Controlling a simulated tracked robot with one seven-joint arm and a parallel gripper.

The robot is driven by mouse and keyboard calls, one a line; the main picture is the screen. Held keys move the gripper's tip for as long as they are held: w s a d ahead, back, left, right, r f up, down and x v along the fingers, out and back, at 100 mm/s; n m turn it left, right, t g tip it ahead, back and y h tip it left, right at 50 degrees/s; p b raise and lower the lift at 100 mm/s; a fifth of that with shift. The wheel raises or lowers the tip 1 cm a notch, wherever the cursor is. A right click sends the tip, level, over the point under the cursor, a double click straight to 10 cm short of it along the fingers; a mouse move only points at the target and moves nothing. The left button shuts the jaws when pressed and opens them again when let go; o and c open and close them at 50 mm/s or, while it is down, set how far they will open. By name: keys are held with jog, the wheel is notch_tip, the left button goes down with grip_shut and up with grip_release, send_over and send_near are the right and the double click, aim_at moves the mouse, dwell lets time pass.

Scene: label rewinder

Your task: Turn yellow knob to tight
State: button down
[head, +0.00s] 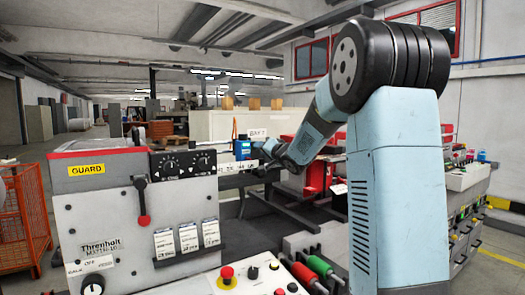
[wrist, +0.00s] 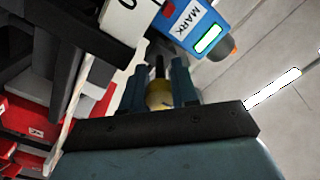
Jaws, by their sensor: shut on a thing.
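The yellow knob (wrist: 158,97) shows in the wrist view between the two dark fingers of my gripper (wrist: 159,78). The fingers are shut on it, one on each side. A dark shaft rises from the knob towards the top of the picture. In the head view my gripper (head: 263,152) is at the right end of the machine's upper rail, beside a small blue box. The knob cannot be made out in the head view. I cannot tell from these frames how far it is turned.
The blue box marked MARK (wrist: 196,24), with a lit green display, is very close to the fingers; it also shows in the head view (head: 242,148). Red and green rollers (head: 312,272) lie at the front.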

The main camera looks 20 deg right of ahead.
jog(key=shift+f, duration=0.35)
jog(key=c, duration=1.2)
grip_release()
jog(key=shift+d, duration=0.1)
jog(key=shift+o, duration=0.3)
jog(key=shift+r, duration=0.2)
jog(key=shift+s, duration=0.1)
jog(key=v, duration=1.3)
jog(key=shift+s, duration=0.3)
